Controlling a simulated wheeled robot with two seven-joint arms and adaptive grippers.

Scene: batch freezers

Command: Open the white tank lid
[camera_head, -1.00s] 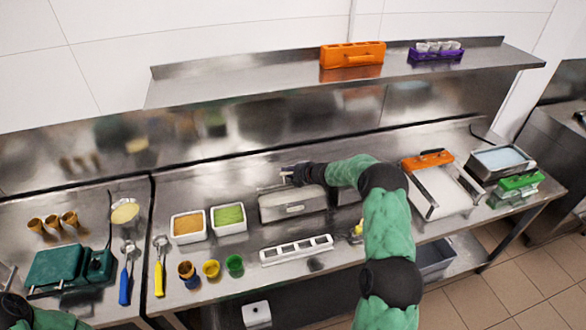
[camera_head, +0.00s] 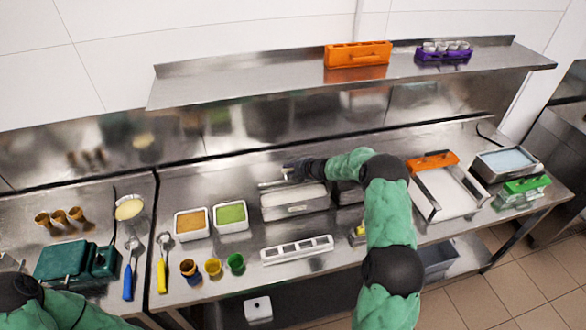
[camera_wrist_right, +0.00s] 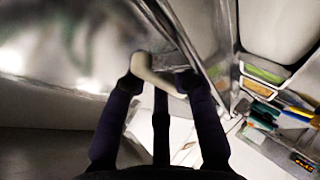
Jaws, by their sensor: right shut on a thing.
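The tank of the white lid is a steel box (camera_head: 294,210) with a front handle, in the middle of the counter in the head view. Its top shows a whitish surface (camera_head: 293,196), and the raised lid (camera_head: 283,184) stands at its back edge. My right gripper (camera_head: 298,172) is at the lid, behind the tank. In the right wrist view my right gripper (camera_wrist_right: 158,80) is shut on a pale curved handle (camera_wrist_right: 155,68). My left arm enters at the lower left of the head view, but its gripper is not visible.
Beside the tank on its left are an orange-filled tub (camera_head: 192,224) and a green-filled tub (camera_head: 230,217). A white slotted rack (camera_head: 297,250) lies in front. My right arm partly hides another steel container (camera_head: 348,194). A shelf (camera_head: 240,85) runs above the counter.

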